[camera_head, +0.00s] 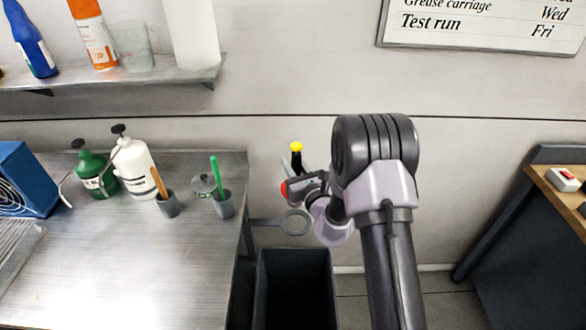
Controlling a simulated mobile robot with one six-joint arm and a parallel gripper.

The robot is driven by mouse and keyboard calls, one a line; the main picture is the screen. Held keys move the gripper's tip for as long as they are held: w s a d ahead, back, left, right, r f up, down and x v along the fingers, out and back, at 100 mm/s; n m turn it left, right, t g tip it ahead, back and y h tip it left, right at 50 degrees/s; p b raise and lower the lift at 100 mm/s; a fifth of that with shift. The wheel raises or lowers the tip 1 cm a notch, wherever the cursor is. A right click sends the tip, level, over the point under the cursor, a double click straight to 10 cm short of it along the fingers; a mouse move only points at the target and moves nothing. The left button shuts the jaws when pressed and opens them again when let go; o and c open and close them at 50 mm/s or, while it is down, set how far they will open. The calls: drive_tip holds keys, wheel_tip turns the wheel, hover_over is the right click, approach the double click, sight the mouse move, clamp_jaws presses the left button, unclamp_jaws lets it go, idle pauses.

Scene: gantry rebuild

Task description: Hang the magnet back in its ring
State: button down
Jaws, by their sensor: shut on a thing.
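The magnet (296,157) shows as an upright dark handle with a yellow top; its lower part is hidden by my gripper. My gripper (300,183) is shut on it, with the arm reaching in from the right. A small red patch shows at the gripper's left side; I cannot tell what it belongs to. The grey ring (294,223) sticks out from the right side of the metal bench, and its hole looks empty. The magnet appears above the ring in the picture; their distance apart in depth is unclear.
A dark open bin (295,262) stands below the ring. The metal bench (110,265) on the left holds bottles (135,170), grey cups (223,206) and a blue fan-like box (28,178). A wooden-topped table (552,184) stands at the right.

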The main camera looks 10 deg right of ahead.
wheel_tip(320, 180, down, 15)
drive_tip(key=b, duration=1.1)
drive_tip(key=shift+r, duration=0.2)
drive_tip(key=shift+f+b, duration=0.1)
drive_tip(key=shift+b, duration=0.2)
drive_tip(key=shift+f+b, duration=0.3)
drive_tip(key=shift+f, duration=0.15)
drive_tip(key=c, duration=1.1)
unclamp_jaws()
drive_tip(key=shift+s, duration=0.1)
